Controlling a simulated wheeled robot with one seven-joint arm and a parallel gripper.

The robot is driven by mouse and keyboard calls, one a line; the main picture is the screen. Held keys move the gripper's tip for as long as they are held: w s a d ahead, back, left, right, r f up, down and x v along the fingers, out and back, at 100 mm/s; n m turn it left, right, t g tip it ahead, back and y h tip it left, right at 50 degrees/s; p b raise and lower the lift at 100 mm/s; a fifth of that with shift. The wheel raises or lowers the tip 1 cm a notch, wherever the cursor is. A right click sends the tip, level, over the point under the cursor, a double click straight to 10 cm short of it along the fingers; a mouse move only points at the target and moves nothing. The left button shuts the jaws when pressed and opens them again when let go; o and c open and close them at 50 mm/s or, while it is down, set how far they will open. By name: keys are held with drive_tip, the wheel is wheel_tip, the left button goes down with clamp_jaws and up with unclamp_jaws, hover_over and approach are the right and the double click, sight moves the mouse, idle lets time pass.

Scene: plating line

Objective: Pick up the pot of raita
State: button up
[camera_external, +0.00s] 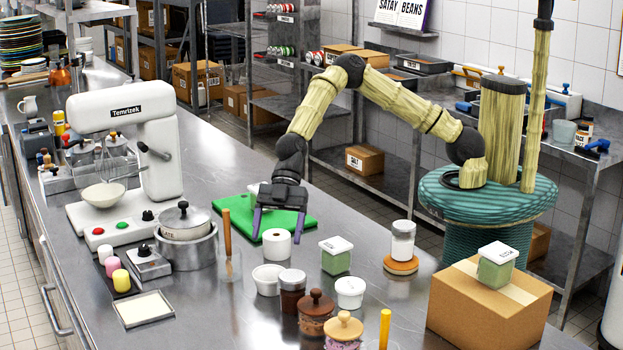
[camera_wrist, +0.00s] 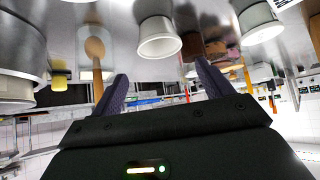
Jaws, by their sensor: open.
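My gripper (camera_external: 278,226) is open above the steel counter, its two purple fingers pointing down and apart with nothing held between them. No raita label is readable, so I cannot tell which one is the raita. In the wrist view, a white tapered pot (camera_wrist: 158,40) is ahead of the gap between my open fingers (camera_wrist: 160,74), apart from them. Another white pot (camera_wrist: 259,24) is to the right.
A brown jar (camera_external: 292,290), a white-lidded green tub (camera_external: 336,257) and a jar on a wooden coaster (camera_external: 403,245) crowd the area. A green board (camera_external: 297,222) lies behind my gripper. A stick in a glass (camera_external: 228,240) and a lidded steel pot (camera_external: 186,240) stand left.

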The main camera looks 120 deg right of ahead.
idle(0.3)
wheel_tip(320, 180, up, 19)
drive_tip(key=s+a+f+n+g+h+p, duration=0.2)
drive_tip(key=s+a+f+n+h, duration=0.25)
drive_tip(key=a+f, duration=0.35)
drive_tip(key=s+a+f+n+g+h+p, duration=0.1)
drive_tip(key=s+a+f+n+h, duration=0.3)
drive_tip(key=s+a+f+n, duration=0.25)
drive_tip(key=s+a+r+n+t+h+p, duration=0.25)
drive_tip(key=a+r+n+t, duration=0.2)
drive_tip(key=r, duration=0.25)
drive_tip(key=s+a+r+n+t+h+p, duration=0.1)
drive_tip(key=s+a+r+n+t, duration=0.25)
drive_tip(key=a+r+n, duration=0.25)
drive_tip(key=shift+t+h, duration=0.3)
drive_tip(key=shift+t, duration=0.1)
wheel_tip(320, 180, down, 20)
drive_tip(key=shift+w+r, duration=0.1)
drive_tip(key=shift+f, duration=0.3)
